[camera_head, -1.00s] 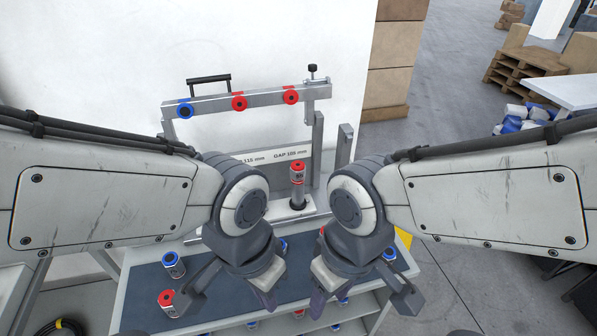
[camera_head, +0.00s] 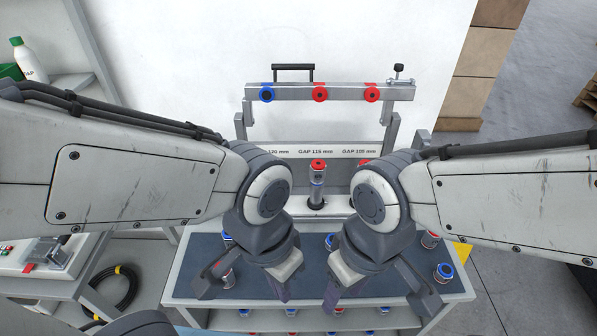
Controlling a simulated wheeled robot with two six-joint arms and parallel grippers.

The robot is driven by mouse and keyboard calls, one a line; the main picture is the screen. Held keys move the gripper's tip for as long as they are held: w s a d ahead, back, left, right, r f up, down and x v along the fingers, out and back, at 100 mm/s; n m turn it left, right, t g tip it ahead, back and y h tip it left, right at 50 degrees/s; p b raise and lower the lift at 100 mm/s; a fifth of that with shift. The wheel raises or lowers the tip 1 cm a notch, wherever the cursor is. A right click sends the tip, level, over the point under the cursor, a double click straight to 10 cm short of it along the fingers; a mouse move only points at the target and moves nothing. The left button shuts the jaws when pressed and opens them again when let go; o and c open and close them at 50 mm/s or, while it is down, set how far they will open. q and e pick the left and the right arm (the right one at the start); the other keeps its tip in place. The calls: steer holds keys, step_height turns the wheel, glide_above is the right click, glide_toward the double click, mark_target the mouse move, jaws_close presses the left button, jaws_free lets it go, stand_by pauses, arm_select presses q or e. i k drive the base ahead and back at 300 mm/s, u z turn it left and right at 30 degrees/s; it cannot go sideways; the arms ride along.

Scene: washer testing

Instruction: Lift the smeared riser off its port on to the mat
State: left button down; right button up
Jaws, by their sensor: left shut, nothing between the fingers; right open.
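A grey riser with a red top (camera_head: 317,185) stands upright in a dark port on the rack's ledge. Marks show on its side, but I cannot tell whether they are a smear. A second red-topped riser (camera_head: 363,163) is mostly hidden behind my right arm. The dark blue mat (camera_head: 390,285) covers the bench top in front of the rack. My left gripper (camera_head: 281,290) is shut and empty, low over the mat. My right gripper (camera_head: 332,296) is open and empty beside it. Both are nearer to me than the standing risers, and neither touches them.
The rack's top bar (camera_head: 345,92) carries one blue and two red rings. Loose risers stand on the mat: a blue-topped one (camera_head: 443,272) and a red-topped one (camera_head: 430,239) at right, others partly hidden behind the grippers. A lower shelf holds several more.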

mark_target(318, 167)
steer(key=k, duration=0.5)
steer(key=z, duration=0.5)
steer(key=i, duration=0.85)
steer(key=u, duration=1.75)
